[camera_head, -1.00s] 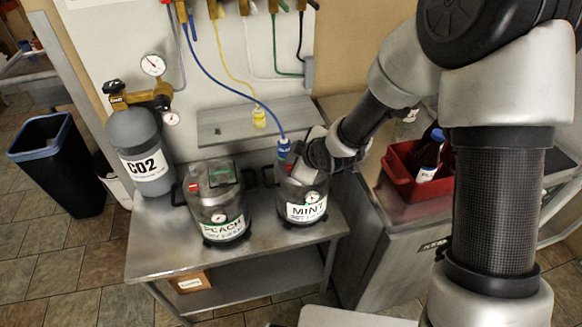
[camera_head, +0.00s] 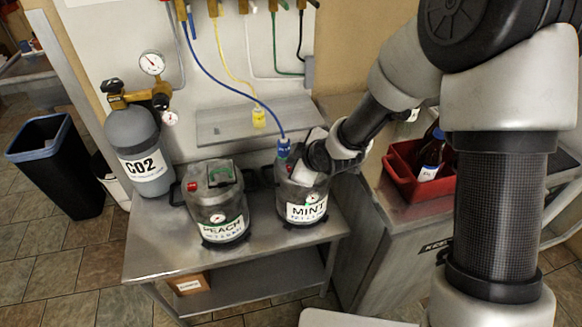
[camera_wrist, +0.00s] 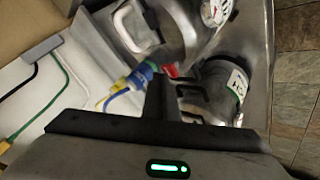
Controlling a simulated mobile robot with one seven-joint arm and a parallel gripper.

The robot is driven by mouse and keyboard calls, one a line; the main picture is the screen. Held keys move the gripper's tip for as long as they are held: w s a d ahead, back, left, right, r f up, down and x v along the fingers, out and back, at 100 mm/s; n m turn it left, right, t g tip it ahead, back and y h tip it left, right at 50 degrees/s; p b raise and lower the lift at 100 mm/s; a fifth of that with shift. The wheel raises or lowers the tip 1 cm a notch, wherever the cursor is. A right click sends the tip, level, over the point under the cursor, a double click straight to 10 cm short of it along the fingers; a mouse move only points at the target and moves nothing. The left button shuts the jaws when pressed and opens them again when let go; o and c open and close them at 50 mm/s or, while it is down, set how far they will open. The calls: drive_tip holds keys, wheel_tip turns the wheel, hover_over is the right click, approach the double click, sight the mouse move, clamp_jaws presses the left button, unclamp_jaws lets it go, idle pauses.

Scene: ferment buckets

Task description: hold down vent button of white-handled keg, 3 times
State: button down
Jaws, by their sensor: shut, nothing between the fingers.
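The MINT keg (camera_head: 300,208) stands on the metal table, with a blue connector (camera_head: 283,148) on its top. In the head view my wrist hides part of the keg top.
A CO2 cylinder (camera_head: 136,150) with gauges stands left of the kegs. A blue hose (camera_head: 235,92) hangs down to the MINT keg. A yellow-tipped hose (camera_head: 259,117) hangs by the wall shelf. A red crate (camera_head: 400,172) with bottles sits on the right counter.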

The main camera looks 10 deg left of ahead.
drive_tip(key=shift+f+b, duration=0.5)
idle(0.3)
idle(0.4)
drive_tip(key=shift+r+p, duration=0.65)
drive_tip(key=shift+r, duration=0.4)
wheel_tip(320, 180, up, 5)
drive_tip(key=p, duration=0.3)
drive_tip(key=shift+d, duration=0.1)
idle(2.1)
